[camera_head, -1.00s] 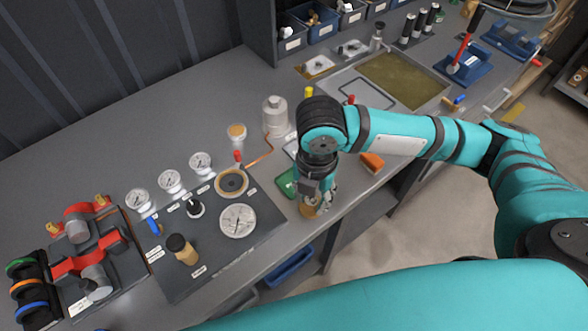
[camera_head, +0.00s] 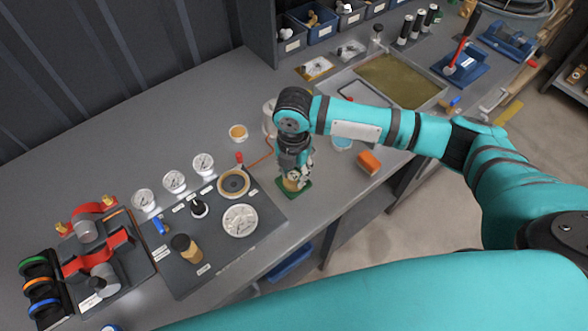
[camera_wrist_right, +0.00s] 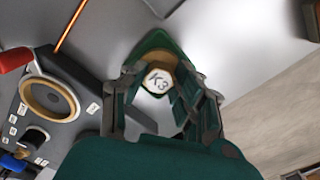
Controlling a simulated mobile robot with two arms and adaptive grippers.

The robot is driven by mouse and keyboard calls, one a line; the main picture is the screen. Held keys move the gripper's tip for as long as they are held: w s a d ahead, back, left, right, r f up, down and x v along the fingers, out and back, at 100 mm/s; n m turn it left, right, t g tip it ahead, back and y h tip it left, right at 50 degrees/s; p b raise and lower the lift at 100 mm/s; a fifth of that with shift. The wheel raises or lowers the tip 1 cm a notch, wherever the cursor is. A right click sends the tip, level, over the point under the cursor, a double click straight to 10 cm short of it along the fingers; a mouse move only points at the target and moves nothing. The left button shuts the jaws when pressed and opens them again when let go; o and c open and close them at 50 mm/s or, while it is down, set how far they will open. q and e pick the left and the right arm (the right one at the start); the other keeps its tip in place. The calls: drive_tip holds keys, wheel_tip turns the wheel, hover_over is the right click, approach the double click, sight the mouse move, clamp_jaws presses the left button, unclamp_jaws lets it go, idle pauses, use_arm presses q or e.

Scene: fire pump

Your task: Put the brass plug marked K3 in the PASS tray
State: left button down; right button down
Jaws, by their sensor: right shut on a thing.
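The brass plug (camera_wrist_right: 158,81) has a pale hexagonal face marked K3 in the right wrist view. My right gripper (camera_head: 294,181) is shut on it and points down. The plug shows as a small tan piece in the head view, partly hidden by the fingers. A small green tray (camera_head: 281,184) lies directly under the gripper on the bench. Its green corner also shows behind the plug in the right wrist view (camera_wrist_right: 154,41). No PASS lettering is readable. I cannot tell whether the plug touches the tray. My left gripper is not in view.
A dark board with dials and fittings (camera_head: 250,262) lies just left of the green tray. An orange block (camera_head: 368,162) and the bench's front edge are to the right.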

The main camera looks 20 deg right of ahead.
sight(294, 175)
drive_tip(key=shift+f, duration=0.15)
drive_tip(key=c, duration=1)
unclamp_jaws()
wheel_tip(294, 175, up, 12)
drive_tip(key=b, duration=0.2)
drive_tip(key=shift+r, duration=0.2)
drive_tip(key=shift+s+f, duration=0.1)
